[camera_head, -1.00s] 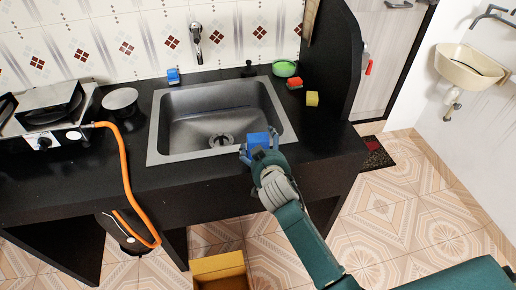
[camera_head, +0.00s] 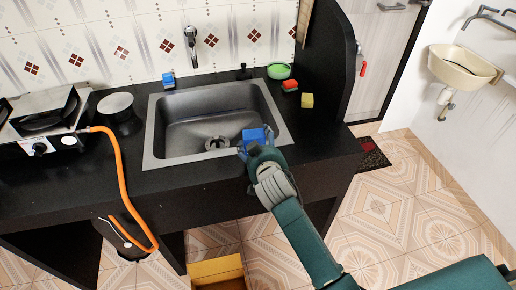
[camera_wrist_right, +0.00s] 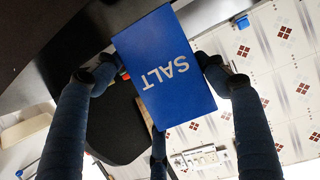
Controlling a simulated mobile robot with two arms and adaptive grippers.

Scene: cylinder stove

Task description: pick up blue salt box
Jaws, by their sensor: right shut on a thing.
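The blue salt box (camera_wrist_right: 165,72) fills the middle of the right wrist view, with "SALT" in white letters, upside down there. My right gripper (camera_wrist_right: 158,75) is shut on it, a finger on each side. In the head view the box (camera_head: 254,136) shows as a small blue block at the front right rim of the sink, in my right gripper (camera_head: 256,146). Whether its underside touches the counter cannot be told. My left gripper is not in view.
The sink (camera_head: 215,120) lies just behind the box. A stove (camera_head: 45,120) with an orange hose (camera_head: 122,185) is at the left.

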